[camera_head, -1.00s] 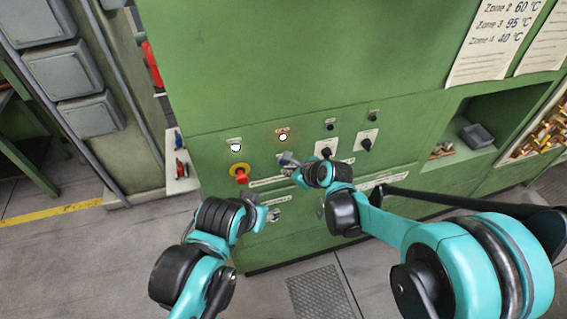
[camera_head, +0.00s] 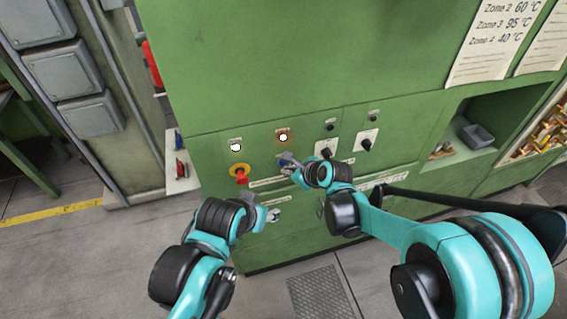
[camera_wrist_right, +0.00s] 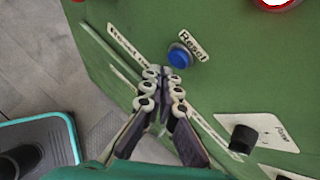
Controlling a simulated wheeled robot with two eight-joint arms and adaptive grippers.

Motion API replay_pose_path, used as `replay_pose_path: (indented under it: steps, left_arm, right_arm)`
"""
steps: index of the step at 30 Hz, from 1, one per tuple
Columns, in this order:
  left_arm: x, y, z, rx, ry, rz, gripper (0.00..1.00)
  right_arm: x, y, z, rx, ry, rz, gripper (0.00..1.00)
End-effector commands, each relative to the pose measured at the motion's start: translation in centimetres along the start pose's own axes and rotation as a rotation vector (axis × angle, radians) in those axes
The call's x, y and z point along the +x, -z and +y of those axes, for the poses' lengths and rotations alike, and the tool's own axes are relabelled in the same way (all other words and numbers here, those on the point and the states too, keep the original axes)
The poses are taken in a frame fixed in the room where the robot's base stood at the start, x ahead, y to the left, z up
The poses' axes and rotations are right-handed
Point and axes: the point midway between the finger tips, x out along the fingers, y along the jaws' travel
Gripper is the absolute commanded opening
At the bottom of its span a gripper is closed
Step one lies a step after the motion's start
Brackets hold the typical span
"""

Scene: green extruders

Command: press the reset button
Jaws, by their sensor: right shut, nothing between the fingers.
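The reset button is a blue round push button (camera_wrist_right: 180,55) with a "Reset" label (camera_wrist_right: 193,45) on the green panel in the right wrist view. In the head view my right gripper hides it or leaves it too small to make out. My right gripper (camera_wrist_right: 165,72) is shut and empty, its fingertips just short of the button in the picture; I cannot tell whether they touch it. It also shows in front of the panel in the head view (camera_head: 285,158). My left gripper (camera_head: 270,215) is lower left, near the cabinet's lower front; its jaws are too small to judge.
The green cabinet (camera_head: 300,60) carries a lit white lamp (camera_head: 236,147), a lit red lamp (camera_head: 283,137), a red emergency stop (camera_head: 241,178) and black knobs (camera_head: 366,143). A black knob (camera_wrist_right: 243,138) stands right of the right gripper. A shelf recess (camera_head: 460,150) is at right.

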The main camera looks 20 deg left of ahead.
Motion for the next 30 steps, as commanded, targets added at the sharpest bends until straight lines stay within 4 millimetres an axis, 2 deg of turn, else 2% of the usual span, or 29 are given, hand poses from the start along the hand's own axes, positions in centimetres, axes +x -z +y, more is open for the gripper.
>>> replay_pose_path:
  steps: [30]
  left_arm:
    - [0.33, -0.23, 0.00, 0.000, 0.000, 0.000, 0.49]
  right_arm:
    - [0.77, -0.58, -0.57, 0.000, 0.000, 0.000, 0.00]
